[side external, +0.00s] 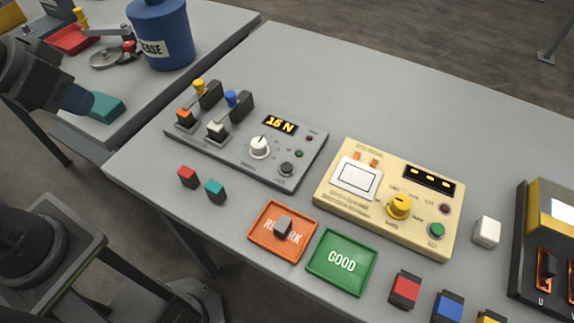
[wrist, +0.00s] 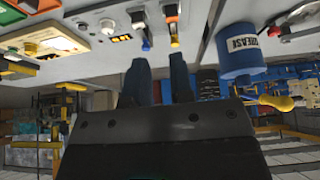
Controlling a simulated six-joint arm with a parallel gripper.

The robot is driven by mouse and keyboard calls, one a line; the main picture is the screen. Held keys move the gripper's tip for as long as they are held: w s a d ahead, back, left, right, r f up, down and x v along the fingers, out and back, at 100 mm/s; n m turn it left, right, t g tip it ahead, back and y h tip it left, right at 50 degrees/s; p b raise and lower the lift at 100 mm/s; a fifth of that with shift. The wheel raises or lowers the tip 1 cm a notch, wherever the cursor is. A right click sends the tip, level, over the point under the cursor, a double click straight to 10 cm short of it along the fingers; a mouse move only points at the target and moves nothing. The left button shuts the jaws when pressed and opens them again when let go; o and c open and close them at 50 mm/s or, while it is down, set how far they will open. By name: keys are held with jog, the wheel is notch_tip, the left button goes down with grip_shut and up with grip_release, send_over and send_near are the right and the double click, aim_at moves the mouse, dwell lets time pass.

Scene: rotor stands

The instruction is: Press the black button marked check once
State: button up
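A black round button (side external: 287,169) sits at the front right corner of a grey console (side external: 225,148) in the side external view. Its label is too small to read. The console has a "15 N" display, a white knob (side external: 259,147) and two lever fixtures with orange and white blocks. My gripper (side external: 88,104) is at the left edge of the side external view, well left of the console and away from the button. In the wrist view, the two fingers of my gripper (wrist: 159,62) are apart with nothing between them.
A cream console (side external: 390,197) with a yellow knob and green button stands right of the grey one. Orange (side external: 262,232) and green (side external: 341,263) trays and several small blocks lie in front. A blue grease tub (side external: 160,35) stands on the side table. Bare table lies behind the consoles.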

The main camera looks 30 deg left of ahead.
grip_shut()
dwell(1.2)
